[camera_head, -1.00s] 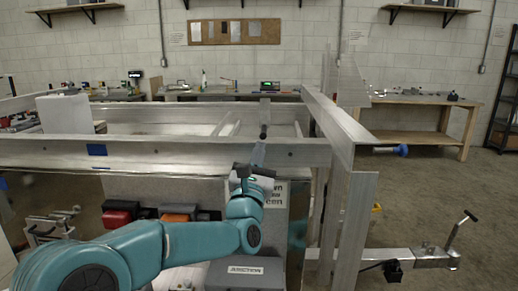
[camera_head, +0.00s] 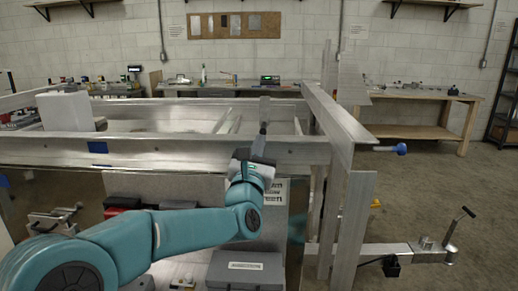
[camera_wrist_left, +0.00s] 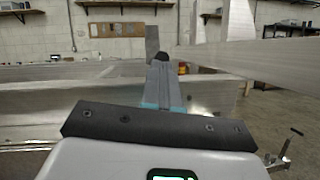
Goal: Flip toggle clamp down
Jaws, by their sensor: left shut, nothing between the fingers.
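My left gripper (camera_head: 263,130) is in front of the trailer's front metal rail (camera_head: 200,152), with its fingers reaching up past the rail's top edge. The fingers are shut, with nothing between them. In the left wrist view the closed fingers (camera_wrist_left: 164,62) point away from me, with dark tips in front of an upright grey metal plate (camera_wrist_left: 152,42). My right gripper is not in view.
Upright metal posts and a long rail (camera_head: 335,118) stand right of my gripper. A blue-ended part (camera_head: 400,149) sticks out beyond them. A trailer jack (camera_head: 452,232) is at lower right. A grey case (camera_head: 245,268) lies below my arm. Open floor is at right.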

